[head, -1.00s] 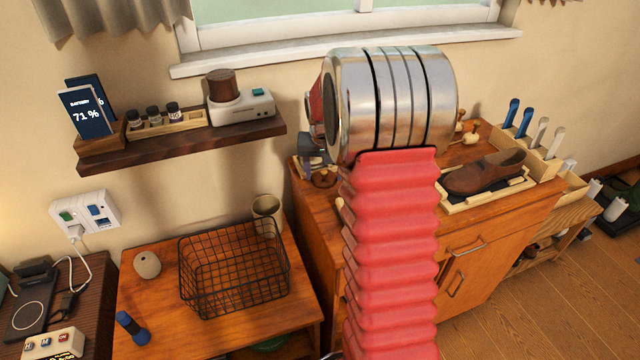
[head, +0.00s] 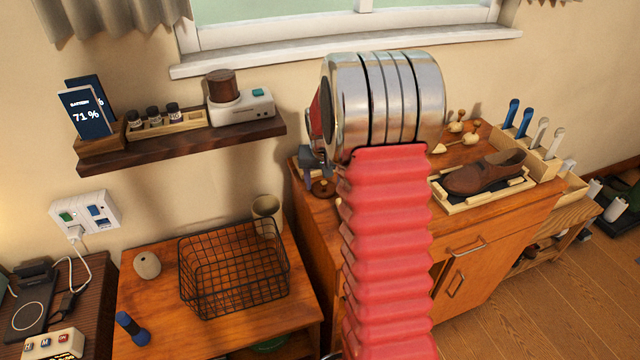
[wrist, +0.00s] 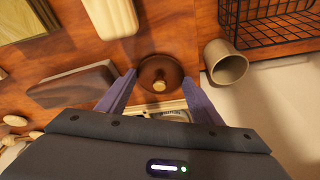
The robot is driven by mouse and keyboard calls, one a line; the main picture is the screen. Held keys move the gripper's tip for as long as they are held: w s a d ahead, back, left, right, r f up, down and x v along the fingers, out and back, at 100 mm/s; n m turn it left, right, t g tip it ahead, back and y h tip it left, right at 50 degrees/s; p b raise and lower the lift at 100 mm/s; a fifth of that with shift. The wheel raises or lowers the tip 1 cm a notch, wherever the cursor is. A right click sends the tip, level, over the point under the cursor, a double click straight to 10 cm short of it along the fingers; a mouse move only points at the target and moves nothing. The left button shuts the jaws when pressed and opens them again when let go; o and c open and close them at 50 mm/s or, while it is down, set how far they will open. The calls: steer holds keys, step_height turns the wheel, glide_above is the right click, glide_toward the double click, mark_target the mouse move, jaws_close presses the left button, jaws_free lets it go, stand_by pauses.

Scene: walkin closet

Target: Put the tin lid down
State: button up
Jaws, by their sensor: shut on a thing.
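The tin lid (wrist: 161,75) is a dark brown disc with a small brass-coloured knob. In the wrist view it sits between the two fingertips of my gripper (wrist: 160,82), which is shut on it. In the head view my gripper (head: 312,160) is at the left end of the wooden cabinet top (head: 385,215), partly hidden by my arm. The lid (head: 323,188) shows just below it. I cannot tell whether the lid touches the cabinet top. A pale-edged thing (wrist: 172,106) shows partly below the lid in the wrist view, mostly hidden by my gripper.
A brown shoe (head: 485,173) sits on a tray on the cabinet, with pale wooden pegs (head: 455,145) behind it. A black wire basket (head: 235,270) and a beige cup (head: 267,212) stand on the lower table at left. A wall shelf (head: 180,140) is above that table.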

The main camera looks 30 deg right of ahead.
mark_target(324, 196)
steer(key=o, duration=0.7)
steer(key=v, duration=1.2)
steer(key=shift+d+r, duration=0.1)
